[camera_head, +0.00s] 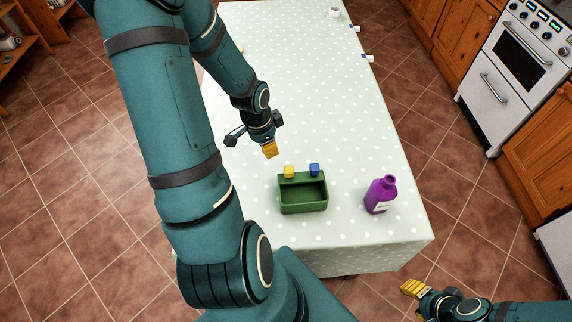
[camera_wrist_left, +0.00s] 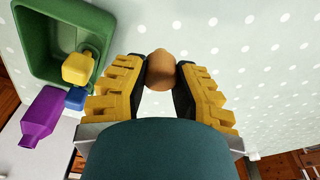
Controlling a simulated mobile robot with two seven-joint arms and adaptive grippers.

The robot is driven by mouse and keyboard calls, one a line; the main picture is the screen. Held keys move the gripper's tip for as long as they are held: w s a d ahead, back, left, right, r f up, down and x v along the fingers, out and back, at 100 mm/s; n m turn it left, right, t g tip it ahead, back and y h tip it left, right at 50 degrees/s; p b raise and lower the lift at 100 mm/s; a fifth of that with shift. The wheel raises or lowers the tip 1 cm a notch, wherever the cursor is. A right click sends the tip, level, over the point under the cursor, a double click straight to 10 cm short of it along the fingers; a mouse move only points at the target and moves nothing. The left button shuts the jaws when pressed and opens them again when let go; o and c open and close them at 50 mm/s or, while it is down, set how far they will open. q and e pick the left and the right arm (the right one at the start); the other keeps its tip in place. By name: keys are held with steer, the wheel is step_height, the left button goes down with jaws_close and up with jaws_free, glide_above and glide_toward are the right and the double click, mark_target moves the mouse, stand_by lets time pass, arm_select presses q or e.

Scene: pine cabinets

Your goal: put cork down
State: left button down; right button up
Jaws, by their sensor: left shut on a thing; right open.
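The brown cork (camera_wrist_left: 161,70) sits between the two yellow-and-black fingers of my left gripper (camera_wrist_left: 160,85) in the left wrist view, which are shut on it. In the head view my left gripper (camera_head: 270,150) is over the table, behind and left of the green box, and the cork is hidden there. I cannot tell whether the cork touches the tablecloth. My right gripper (camera_head: 415,289) is open and empty, off the table's near right corner.
A green open box (camera_head: 303,208) stands on the dotted table (camera_head: 345,130), with a yellow block (camera_head: 289,171) and a blue block (camera_head: 314,169) at its back edge. A purple bottle (camera_head: 381,195) stands to its right. Small white items lie at the far right edge. The table's middle is clear.

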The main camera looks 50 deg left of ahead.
mark_target(271, 168)
arm_select(q)
step_height(271, 168, down, 8)
steer(key=b, duration=0.2)
steer(key=shift+r+b, duration=0.2)
steer(key=shift+b, duration=0.15)
steer(key=shift+r, duration=0.1)
steer(key=c, duration=0.8)
jaws_free()
steer(key=r+p, duration=0.1)
steer(key=r, duration=0.3)
steer(key=s+r+p, duration=0.1)
steer(key=r+p, duration=0.1)
steer(key=r, duration=0.2)
steer(key=r+p, duration=0.2)
steer(key=r, duration=0.2)
steer(key=shift+s+a, duration=0.25)
steer(key=shift+s, duration=0.15)
